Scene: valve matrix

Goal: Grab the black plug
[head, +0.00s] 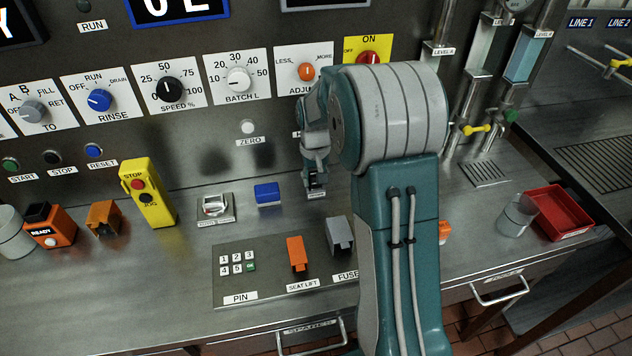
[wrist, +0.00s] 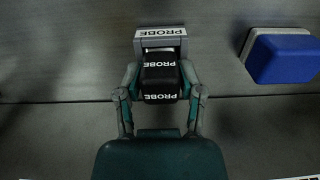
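The black plug (wrist: 160,82) bears white PROBE labels and sits at a grey holder (wrist: 160,38) that has its own PROBE label, in the wrist view. My gripper (wrist: 160,80) has one finger on each side of the plug, and the fingertips appear to press against its sides. The plug is still at the holder. In the head view my gripper (head: 315,178) points down at the back of the counter, just left of my arm's large joint. There the plug is small and mostly covered by the fingers.
A blue block (head: 267,194) on a grey base stands just left of my gripper. A grey knob box (head: 215,207) and a yellow STOP/JOG post (head: 147,193) stand farther left. The PIN panel (head: 238,285) with orange and grey levers lies in front. The dial wall rises behind.

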